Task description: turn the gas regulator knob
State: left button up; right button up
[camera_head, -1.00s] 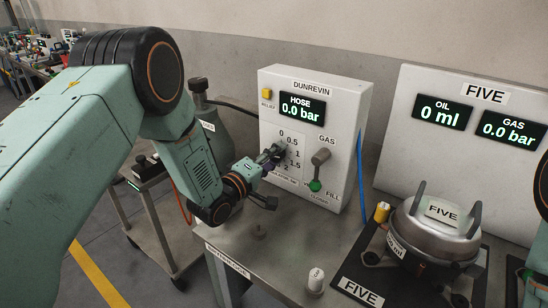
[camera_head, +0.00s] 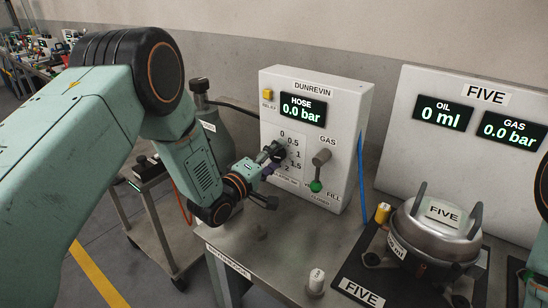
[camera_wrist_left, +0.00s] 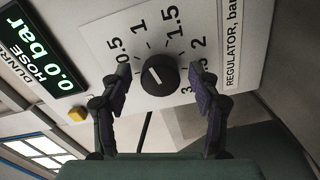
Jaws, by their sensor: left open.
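The gas regulator knob (camera_wrist_left: 160,74) is a round black dial with a white pointer line, on a white scale plate marked from 0.5 up to 3. My left gripper (camera_wrist_left: 162,86) is open, with one finger on each side of the knob in the left wrist view. Gaps show between the fingers and the knob. In the head view my left gripper (camera_head: 272,170) is at the scale on the DUNREVIN box (camera_head: 345,105) and hides much of the knob. The HOSE display (camera_head: 302,109) reads 0.0 bar. My right gripper is not in view.
A GAS lever (camera_head: 321,158) with a green-tipped handle is right of the scale. A yellow RELIEF button (camera_head: 267,94) is at the upper left. A white-topped weight (camera_head: 316,280) stands near the front.

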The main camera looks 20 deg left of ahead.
pick_arm(q)
jog(key=v, duration=1.2)
dwell(0.5)
